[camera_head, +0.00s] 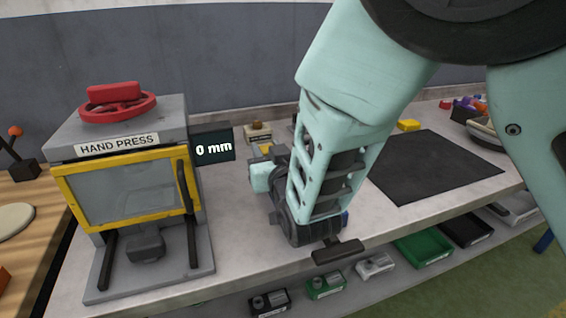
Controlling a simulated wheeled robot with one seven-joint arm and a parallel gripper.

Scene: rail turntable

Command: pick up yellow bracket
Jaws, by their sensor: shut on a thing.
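My teal arm reaches down over the middle of the grey bench, and its dark wrist hides much of what lies behind it. My gripper (272,164) is at the far left side of the wrist, mostly hidden, with its fingertips not clearly visible. A small part of a yellow bracket (266,149) shows at the gripper's end, and the gripper is shut on it. Most of the bracket is hidden, and I cannot tell its tilt or whether it touches the bench. Another yellow piece (408,125) lies on the bench behind the black mat, apart from my gripper.
A hand press (128,140) with a yellow-framed door stands left, beside a 0 mm display (212,147). A black mat (434,167) lies bare at right. A small beige-and-dark item (257,132) stands behind the gripper. Bins, including a green one (423,247), sit below the bench's front edge.

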